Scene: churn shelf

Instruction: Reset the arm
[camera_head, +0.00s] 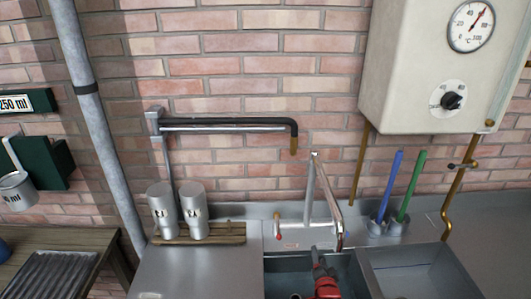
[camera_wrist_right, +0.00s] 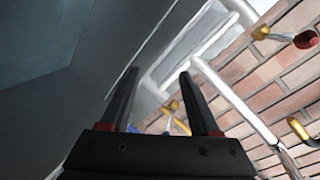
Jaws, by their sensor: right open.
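My right gripper (camera_head: 317,258) shows at the bottom of the head view, over the left sink basin (camera_head: 285,270) and just in front of the tap (camera_head: 311,205). A red part of my right arm is below it. In the right wrist view the right gripper (camera_wrist_right: 158,74) has its two dark fingers apart, with nothing between them. The tap's pipe (camera_wrist_right: 240,95) runs past on the right there. My left gripper is not in view.
Two metal cups (camera_head: 193,212) stand on a wooden rack (camera_head: 230,233) left of the sink. A blue brush (camera_head: 391,180) and a green brush (camera_head: 411,185) stand behind the right basin (camera_head: 415,270). A white boiler (camera_head: 420,70) hangs above. A black-covered pipe arm (camera_head: 230,122) juts from the wall.

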